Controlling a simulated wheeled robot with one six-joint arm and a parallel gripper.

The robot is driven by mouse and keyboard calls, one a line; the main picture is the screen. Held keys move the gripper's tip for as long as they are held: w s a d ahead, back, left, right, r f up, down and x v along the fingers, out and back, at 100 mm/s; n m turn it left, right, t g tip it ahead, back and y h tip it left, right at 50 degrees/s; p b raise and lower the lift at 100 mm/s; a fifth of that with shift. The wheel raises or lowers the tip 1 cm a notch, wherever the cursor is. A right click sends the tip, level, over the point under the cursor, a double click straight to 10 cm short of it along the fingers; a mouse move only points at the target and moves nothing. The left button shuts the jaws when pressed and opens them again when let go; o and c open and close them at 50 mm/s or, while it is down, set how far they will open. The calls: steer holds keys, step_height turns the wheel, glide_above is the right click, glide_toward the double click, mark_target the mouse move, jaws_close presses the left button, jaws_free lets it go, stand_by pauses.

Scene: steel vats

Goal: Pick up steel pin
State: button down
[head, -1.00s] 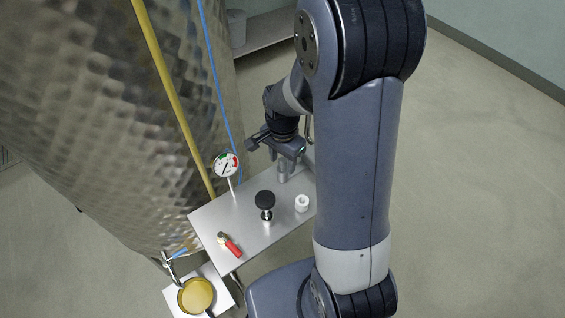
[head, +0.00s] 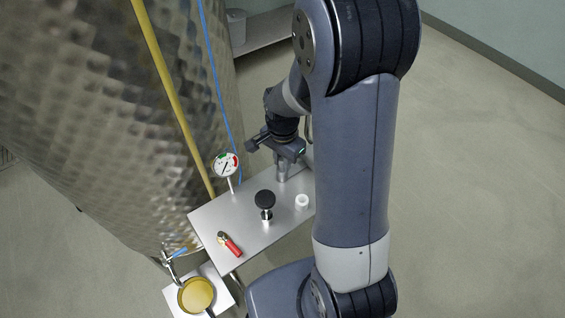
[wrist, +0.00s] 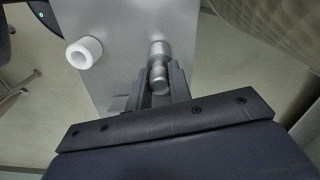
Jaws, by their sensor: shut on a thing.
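The steel pin (wrist: 159,66) is a short shiny cylinder at the far end of the metal shelf, seen in the wrist view between my gripper's fingers. My gripper (wrist: 160,88) is shut on it. In the head view my gripper (head: 283,163) is at the shelf's far right corner, with the pin mostly hidden below it. I cannot tell whether the pin touches the shelf.
The metal shelf (head: 240,220) also holds a white ring (head: 302,201), a black-knobbed piece (head: 265,200), a red-handled valve (head: 231,246) and a dial gauge (head: 226,165). A steel vat (head: 110,110) stands left. A yellow-lidded item (head: 196,294) sits lower left.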

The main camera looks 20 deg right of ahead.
steer(key=shift+r, duration=0.1)
step_height(320, 180, up, 9)
steer(key=shift+r, duration=0.1)
step_height(320, 180, up, 5)
steer(key=p, duration=0.3)
steer(key=shift+f, duration=0.2)
stand_by(0.4)
